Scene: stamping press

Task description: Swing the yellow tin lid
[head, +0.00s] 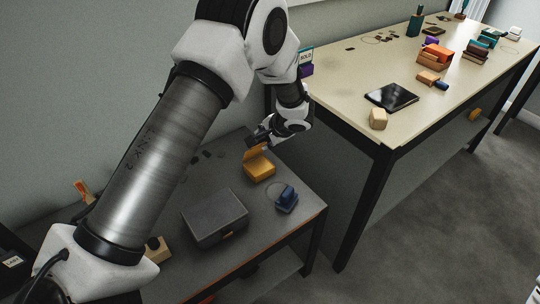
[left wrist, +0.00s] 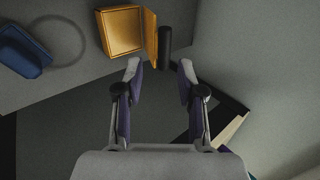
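The yellow tin (head: 260,173) sits on the dark low table, and its lid (head: 252,153) is raised at its back side. In the left wrist view I look down into the open, empty-looking tin (left wrist: 121,33). The lid (left wrist: 150,38) stands on edge along the tin's right side there. My left gripper (head: 259,138) is beside the raised lid in the head view. In the left wrist view its fingers (left wrist: 161,72) are spread with nothing between their tips, just below the lid. Whether it touches the lid cannot be told. My right gripper is not in view.
A dark cylinder (left wrist: 164,48) stands close beside the lid. A blue object (head: 287,198) lies right of the tin, and a dark grey box (head: 215,216) in front. The pale table (head: 345,85) at the right holds a tablet (head: 391,97) and several blocks.

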